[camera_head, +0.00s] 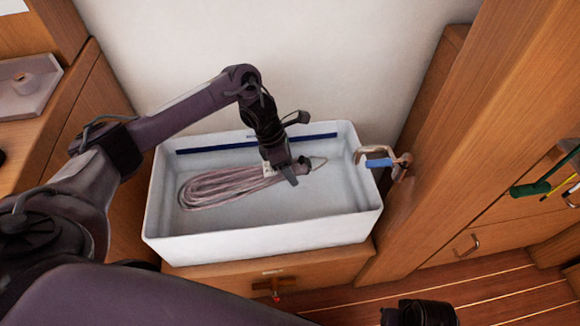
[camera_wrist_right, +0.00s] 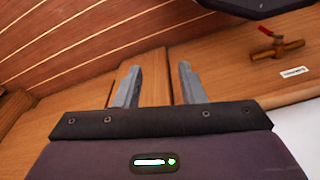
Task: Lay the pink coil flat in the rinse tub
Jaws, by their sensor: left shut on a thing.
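The pale pink coil (camera_head: 222,187) is a long looped bundle inside the white rinse tub (camera_head: 262,242). It lies lengthwise, with its loops toward the left and its bound end toward the middle right. My left gripper (camera_head: 292,173) reaches down into the tub and is shut on the coil near the bound end, covering part of it. Whether the whole coil touches the tub floor I cannot tell. My right gripper (camera_wrist_right: 160,88) is open and empty in the right wrist view, with its two fingers apart. Its arm shows only at the bottom of the head view.
The tub stands on a wooden base with a small valve (camera_head: 275,290) below its front. A metal hook with a blue sleeve (camera_head: 378,162) is at the tub's right edge. A wooden post and cabinets stand right. A grey tray (camera_head: 28,88) sits on the left counter.

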